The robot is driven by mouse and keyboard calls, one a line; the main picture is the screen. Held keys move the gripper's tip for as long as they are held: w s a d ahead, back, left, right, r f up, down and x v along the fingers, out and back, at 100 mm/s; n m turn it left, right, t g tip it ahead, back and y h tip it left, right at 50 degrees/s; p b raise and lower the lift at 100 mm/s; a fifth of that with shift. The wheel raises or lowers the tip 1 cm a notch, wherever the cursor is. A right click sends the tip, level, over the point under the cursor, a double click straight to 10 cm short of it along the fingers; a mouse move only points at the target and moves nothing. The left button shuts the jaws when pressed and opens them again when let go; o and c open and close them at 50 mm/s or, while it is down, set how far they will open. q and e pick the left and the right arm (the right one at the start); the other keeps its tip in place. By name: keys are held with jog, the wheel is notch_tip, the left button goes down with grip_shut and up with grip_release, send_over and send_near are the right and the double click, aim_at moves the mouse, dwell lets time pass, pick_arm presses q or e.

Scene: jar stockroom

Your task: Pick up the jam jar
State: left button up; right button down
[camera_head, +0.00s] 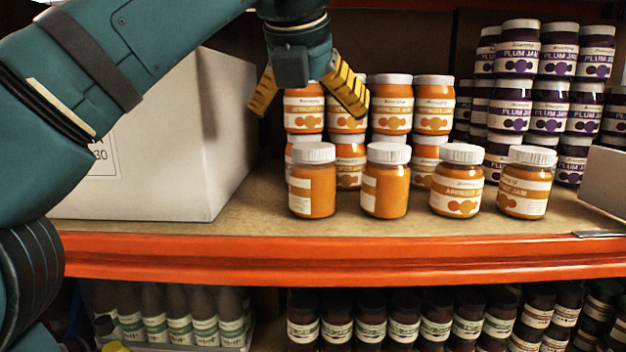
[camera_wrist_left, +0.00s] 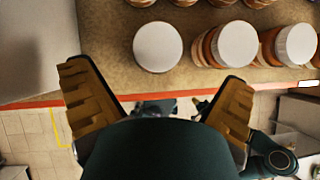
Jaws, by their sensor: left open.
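Orange apricot jam jars with white lids stand on the shelf. The front row has the leftmost jar (camera_head: 312,190), a second jar (camera_head: 385,190), a third jar (camera_head: 457,190) and a rightmost jar (camera_head: 525,185). Stacked apricot jars (camera_head: 393,105) stand behind them. My left gripper (camera_head: 308,100) is open and empty, above the front row's left end, its fingers spread in front of the stacked jars. In the left wrist view, a single white lid (camera_wrist_left: 158,46) lies just beyond and between the fingertips (camera_wrist_left: 155,78), apart from them. More lids (camera_wrist_left: 237,44) are to its right.
A large white box (camera_head: 150,150) stands left of the jars. Dark plum jam jars (camera_head: 515,100) are stacked at the back right, and a pale box (camera_head: 605,180) sits at the right edge. The orange shelf edge (camera_head: 350,260) runs in front. Bottles and dark jars fill the shelf below.

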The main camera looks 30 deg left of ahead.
aim_at(313, 146)
pick_arm(q)
jog(key=shift+x, duration=0.85)
jog(key=shift+b+x, duration=0.9)
jog(key=shift+x, duration=1.75)
jog(key=shift+s+a, duration=0.1)
jog(key=shift+a, duration=0.05)
jog(key=shift+r, duration=0.1)
jog(key=c, duration=1.4)
